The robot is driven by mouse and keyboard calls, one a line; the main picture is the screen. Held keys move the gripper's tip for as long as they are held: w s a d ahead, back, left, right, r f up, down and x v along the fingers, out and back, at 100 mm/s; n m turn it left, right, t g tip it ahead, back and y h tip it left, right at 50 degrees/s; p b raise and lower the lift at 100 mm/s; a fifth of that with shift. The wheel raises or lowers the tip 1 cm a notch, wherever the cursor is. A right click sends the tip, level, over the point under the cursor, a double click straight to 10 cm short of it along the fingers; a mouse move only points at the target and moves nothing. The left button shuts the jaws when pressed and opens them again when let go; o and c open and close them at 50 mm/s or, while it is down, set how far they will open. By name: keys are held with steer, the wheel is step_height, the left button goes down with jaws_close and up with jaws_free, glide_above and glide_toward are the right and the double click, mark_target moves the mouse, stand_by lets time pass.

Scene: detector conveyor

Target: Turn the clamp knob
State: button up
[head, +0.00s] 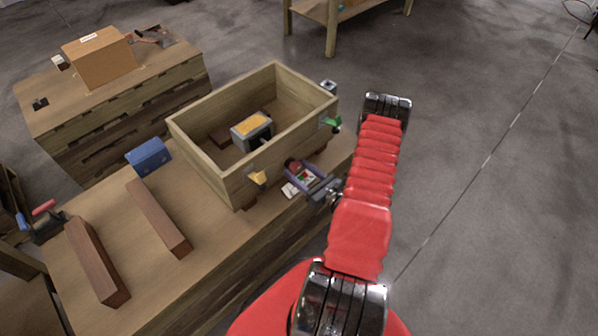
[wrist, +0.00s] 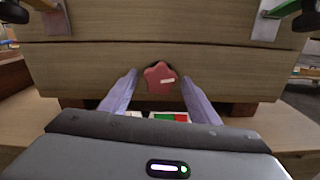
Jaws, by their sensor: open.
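The clamp knob (wrist: 160,78) is a red, star-shaped knob with a pale mark, on the front wall of a wooden box. In the head view the knob (head: 292,163) is small and partly hidden. My gripper (wrist: 160,85) is open, with one pale purple finger on each side of the knob. Small gaps seem to show between the fingers and the knob; I cannot tell whether either touches. In the head view my gripper (head: 308,178) is low beside the box wall, at the end of my red arm.
The open wooden box (head: 205,157) holds a grey device with an orange top (head: 252,130). A yellow part (head: 258,178) and a green part (head: 332,122) stick out from its wall. A red, white and green card (wrist: 165,117) lies under the knob. Brown bars (head: 97,260) lie left.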

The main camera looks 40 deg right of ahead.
steer(key=shift+c, duration=0.3)
steer(key=c, duration=1)
steer(key=shift+m, duration=0.5)
steer(key=shift+m, duration=2.4)
steer(key=o, duration=1.1)
steer(key=shift+c, duration=0.2)
